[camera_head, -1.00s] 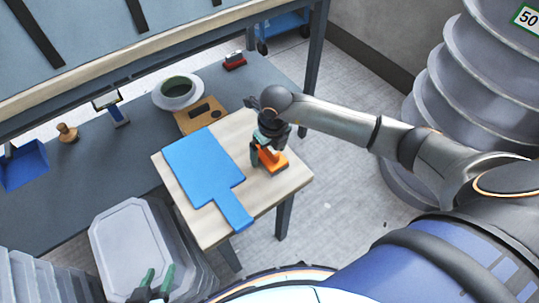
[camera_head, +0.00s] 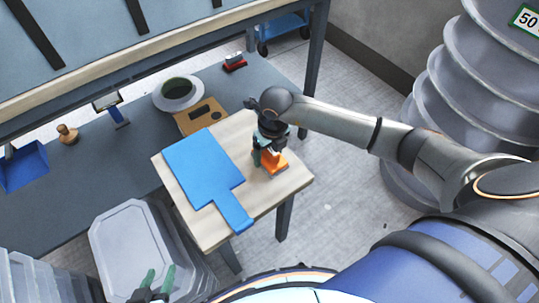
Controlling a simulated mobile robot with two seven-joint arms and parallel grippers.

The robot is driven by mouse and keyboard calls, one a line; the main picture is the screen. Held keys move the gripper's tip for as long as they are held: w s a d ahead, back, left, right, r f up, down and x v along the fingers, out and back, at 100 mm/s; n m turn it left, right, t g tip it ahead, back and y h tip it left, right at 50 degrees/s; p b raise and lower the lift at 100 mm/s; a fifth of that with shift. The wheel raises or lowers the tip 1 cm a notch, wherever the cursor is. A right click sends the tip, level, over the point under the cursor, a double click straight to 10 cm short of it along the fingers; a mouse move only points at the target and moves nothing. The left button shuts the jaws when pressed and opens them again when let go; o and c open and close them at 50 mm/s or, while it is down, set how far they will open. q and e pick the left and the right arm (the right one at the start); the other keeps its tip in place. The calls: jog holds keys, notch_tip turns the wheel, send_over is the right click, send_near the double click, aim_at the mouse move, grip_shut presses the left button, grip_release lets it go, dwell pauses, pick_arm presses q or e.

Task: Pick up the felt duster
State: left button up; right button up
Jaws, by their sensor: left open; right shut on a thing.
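The orange block (camera_head: 275,166), which I take to be the felt duster, is on the right part of a small pale wooden table (camera_head: 282,192). My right gripper (camera_head: 266,156) reaches over it from above and is shut on it. The gripper hides part of its top, and I cannot tell whether its underside touches the table. My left gripper (camera_head: 154,285) is at the bottom edge of the view, open and empty, far from the block.
A blue paddle-shaped board (camera_head: 203,168) lies on the table left of the block. Behind stands a grey bench with a bowl (camera_head: 178,93), a tan board (camera_head: 201,117), a red-and-black item (camera_head: 235,63) and a blue dustpan (camera_head: 24,167). A grey lidded bin (camera_head: 130,248) is at lower left.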

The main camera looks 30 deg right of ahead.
pick_arm(q)
jog(key=shift+r, duration=0.15)
pick_arm(e)
jog(key=shift+r, duration=0.6)
pick_arm(q)
jog(key=shift+r+p, duration=0.25)
jog(key=shift+p, duration=0.2)
pick_arm(e)
notch_tip(320, 180, up, 2)
jog(key=shift+r, duration=0.25)
jog(key=s+r, duration=0.1)
jog(key=s+a+r+p, duration=0.1)
jog(key=r, duration=0.1)
jog(key=s+a+r, duration=0.1)
jog(key=r, duration=0.1)
jog(key=shift+s, duration=0.4)
pick_arm(q)
jog(key=shift+w+d+r+p, duration=0.1)
jog(key=shift+d+r+p, duration=0.05)
jog(key=shift+r+p, duration=0.25)
jog(key=shift+w+d+r+p, duration=0.1)
jog(key=shift+r+p, duration=0.15)
jog(key=shift+r, duration=0.15)
pick_arm(e)
jog(key=s+a+r, duration=0.4)
jog(key=s, duration=0.4)
jog(key=shift+s+r, duration=0.15)
jog(key=shift+s, duration=0.25)
jog(key=shift+a, duration=0.1)
